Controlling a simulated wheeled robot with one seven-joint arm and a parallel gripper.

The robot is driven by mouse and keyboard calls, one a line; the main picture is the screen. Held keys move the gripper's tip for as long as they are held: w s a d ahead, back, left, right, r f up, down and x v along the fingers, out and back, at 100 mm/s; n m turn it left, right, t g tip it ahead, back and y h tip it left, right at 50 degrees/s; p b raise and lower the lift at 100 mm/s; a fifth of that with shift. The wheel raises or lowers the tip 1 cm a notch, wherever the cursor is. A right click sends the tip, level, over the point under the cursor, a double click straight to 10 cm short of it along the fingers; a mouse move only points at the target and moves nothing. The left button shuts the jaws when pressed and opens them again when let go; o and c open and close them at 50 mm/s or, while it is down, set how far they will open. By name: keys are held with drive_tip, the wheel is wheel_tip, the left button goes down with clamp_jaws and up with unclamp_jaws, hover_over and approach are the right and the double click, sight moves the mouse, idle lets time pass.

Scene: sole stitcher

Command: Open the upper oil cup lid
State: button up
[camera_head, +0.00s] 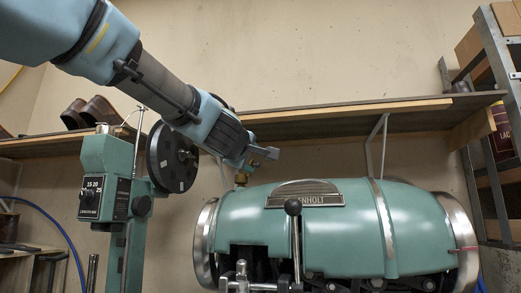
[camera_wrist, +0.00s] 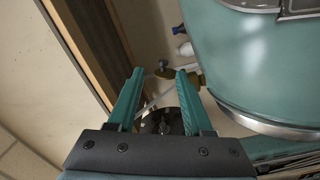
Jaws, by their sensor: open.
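The sole stitcher (camera_head: 340,225) is a rounded teal machine with metal bands. A small brass fitting, apparently the upper oil cup (camera_head: 241,179), stands at the machine's upper left. My gripper (camera_head: 262,158) is just above and slightly right of the cup in the head view. In the wrist view my gripper (camera_wrist: 159,72) has its teal fingers apart with nothing held.
A wooden shelf (camera_head: 345,112) runs along the wall behind, with brown shoes (camera_head: 95,112) at its left. A teal column with a dial box (camera_head: 105,198) and a black wheel (camera_head: 172,157) stand left of the machine. A black ball-topped lever (camera_head: 293,207) rises in front.

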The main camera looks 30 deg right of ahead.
drive_tip(key=shift+a+n, duration=0.1)
drive_tip(key=shift+n, duration=0.3)
drive_tip(key=shift+w+f, duration=0.15)
drive_tip(key=shift+w, duration=0.05)
drive_tip(key=x, duration=1)
drive_tip(key=shift+w+f, duration=0.2)
drive_tip(key=shift+w, duration=0.05)
clamp_jaws()
